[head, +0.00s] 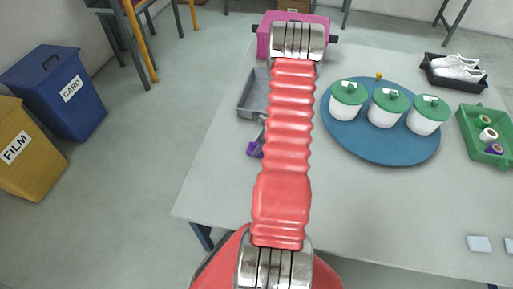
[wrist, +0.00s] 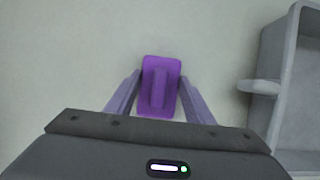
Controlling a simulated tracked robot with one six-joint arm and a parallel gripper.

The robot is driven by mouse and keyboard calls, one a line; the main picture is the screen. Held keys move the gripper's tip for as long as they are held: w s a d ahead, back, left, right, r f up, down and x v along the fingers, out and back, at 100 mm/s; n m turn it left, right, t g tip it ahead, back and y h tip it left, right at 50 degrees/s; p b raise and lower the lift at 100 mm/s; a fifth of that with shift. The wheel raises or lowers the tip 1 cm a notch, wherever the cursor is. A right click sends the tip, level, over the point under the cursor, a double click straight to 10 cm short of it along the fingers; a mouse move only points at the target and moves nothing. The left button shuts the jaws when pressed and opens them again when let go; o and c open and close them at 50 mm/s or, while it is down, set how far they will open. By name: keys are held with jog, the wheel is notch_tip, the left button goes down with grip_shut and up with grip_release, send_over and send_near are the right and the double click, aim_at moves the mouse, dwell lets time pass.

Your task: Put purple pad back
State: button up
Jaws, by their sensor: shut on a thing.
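The purple pad (wrist: 146,66) is a rounded rectangle with a raised ridge along its middle in the wrist view. My gripper (wrist: 159,82) has one finger on each side of it and is shut on it. In the head view the pad (head: 254,149) shows as a small purple patch left of my red arm, and my gripper (head: 262,138) is mostly hidden behind the arm. The grey tray (head: 243,105) lies just beyond the pad; its wall shows at the right of the wrist view (wrist: 268,65). I cannot tell whether the pad touches the table.
A blue round board (head: 375,153) carries white tubs with green lids (head: 389,103). A green tray (head: 471,128) of spools and a black tray (head: 437,78) with white shoes are at right. A pink box (head: 263,40) stands at the back.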

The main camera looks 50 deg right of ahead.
jog(key=o, duration=1.1)
jog(key=v, duration=1.2)
